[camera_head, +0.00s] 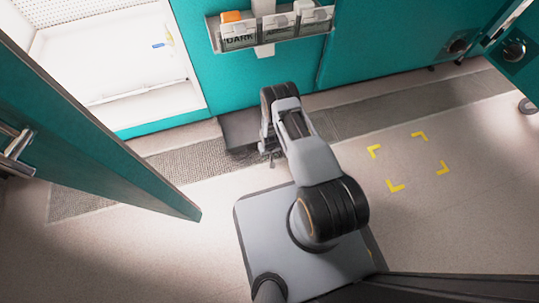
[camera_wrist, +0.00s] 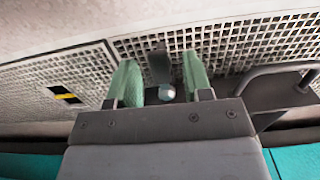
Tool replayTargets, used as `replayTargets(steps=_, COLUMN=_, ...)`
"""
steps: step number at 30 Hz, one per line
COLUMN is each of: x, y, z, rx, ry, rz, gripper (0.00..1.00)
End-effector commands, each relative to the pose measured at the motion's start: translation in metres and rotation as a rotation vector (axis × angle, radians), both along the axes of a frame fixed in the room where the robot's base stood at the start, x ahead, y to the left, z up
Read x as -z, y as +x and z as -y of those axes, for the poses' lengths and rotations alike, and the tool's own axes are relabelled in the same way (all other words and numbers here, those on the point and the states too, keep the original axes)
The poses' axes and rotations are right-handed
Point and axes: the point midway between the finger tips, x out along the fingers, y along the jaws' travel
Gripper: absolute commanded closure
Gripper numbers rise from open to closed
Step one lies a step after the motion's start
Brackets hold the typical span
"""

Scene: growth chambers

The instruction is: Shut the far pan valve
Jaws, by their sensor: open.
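In the wrist view my gripper (camera_wrist: 160,64) is open, with one green finger on each side of a dark grey lever (camera_wrist: 158,70). A round silver knob or pivot (camera_wrist: 167,92) sits by the lever, also between the fingers. The lever looks like a valve handle; I cannot tell if the fingers touch it. A dark pan (camera_wrist: 245,92) with a bar handle (camera_wrist: 275,74) lies to the right. In the head view the dark pan (camera_head: 238,130) sits low by the teal front, and my arm hides most of the gripper (camera_head: 268,153) and the lever.
A perforated floor grate (camera_wrist: 215,45) surrounds the spot, with a yellow-black label (camera_wrist: 66,94) at left. An open teal door (camera_head: 90,150) stands at left, beside an open white chamber (camera_head: 120,50). A card rack (camera_head: 270,30) hangs above. Floor with yellow corner marks (camera_head: 374,151) is clear at right.

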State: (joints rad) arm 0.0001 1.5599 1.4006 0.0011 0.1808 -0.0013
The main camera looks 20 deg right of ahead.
Motion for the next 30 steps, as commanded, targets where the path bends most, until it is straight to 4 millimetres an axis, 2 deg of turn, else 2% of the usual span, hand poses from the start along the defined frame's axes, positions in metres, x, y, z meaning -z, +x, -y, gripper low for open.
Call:
replayTargets(steps=8, x=0.0003, y=0.0, z=0.0, rx=0.0, ry=0.0, rz=0.0, gripper=0.56)
replayTargets(steps=22, x=0.0001, y=0.0, z=-0.0001, rx=0.0, ry=0.0, rz=0.0, gripper=1.0)
replayTargets(steps=30, x=0.0007, y=0.0003, z=-0.0017, rx=0.027, ry=0.0, rz=0.0, gripper=1.0)
